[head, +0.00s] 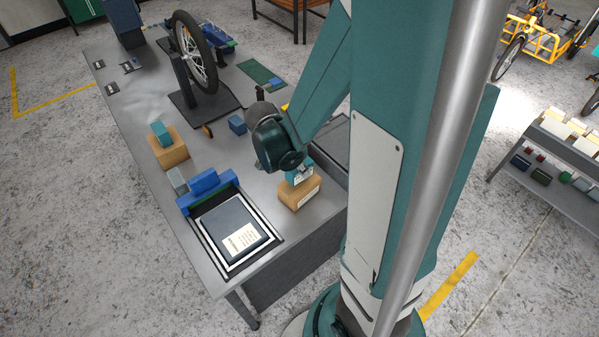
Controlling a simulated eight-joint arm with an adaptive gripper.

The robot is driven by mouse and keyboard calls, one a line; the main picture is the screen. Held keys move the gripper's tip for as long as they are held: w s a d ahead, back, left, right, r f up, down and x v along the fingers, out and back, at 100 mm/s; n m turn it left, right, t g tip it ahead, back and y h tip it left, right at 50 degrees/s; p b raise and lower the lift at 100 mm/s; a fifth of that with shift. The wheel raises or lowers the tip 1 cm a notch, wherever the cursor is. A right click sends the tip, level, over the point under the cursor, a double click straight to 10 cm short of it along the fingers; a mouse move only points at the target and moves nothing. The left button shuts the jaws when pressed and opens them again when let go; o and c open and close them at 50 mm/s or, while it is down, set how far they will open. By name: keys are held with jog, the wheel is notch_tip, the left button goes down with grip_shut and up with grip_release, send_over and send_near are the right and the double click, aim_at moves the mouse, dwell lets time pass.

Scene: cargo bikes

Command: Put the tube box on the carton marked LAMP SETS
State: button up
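A tan carton (299,196) with a pale label, too small to read, stands near the table's right edge. A teal box (299,174) with a white label is on top of it or just above it; I cannot tell if they touch. My gripper (294,166) is right over this box, its fingers hidden by its own body and the arm. A second tan carton (171,153) stands farther left with a small teal box (160,132) on it. I cannot tell which box is the tube box or which carton reads LAMP SETS.
A framed tray (272,241) holds a dark labelled package (230,229) at the front. Blue blocks (205,181) and a grey block (178,180) lie behind it. A blue box (237,124) and a wheel on a stand (197,55) are farther back. Bare table lies between the cartons.

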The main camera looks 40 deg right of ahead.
aim_at(299, 173)
jog(key=shift+f, duration=1.3)
jog(key=shift+f+b, duration=0.2)
jog(key=shift+b, duration=0.15)
jog(key=o, duration=1)
jog(key=shift+c, duration=0.2)
jog(key=shift+r+p, duration=0.25)
jog(key=shift+p, duration=0.05)
jog(key=p+v, duration=0.1)
jog(key=v, duration=1.1)
jog(key=shift+a, duration=0.1)
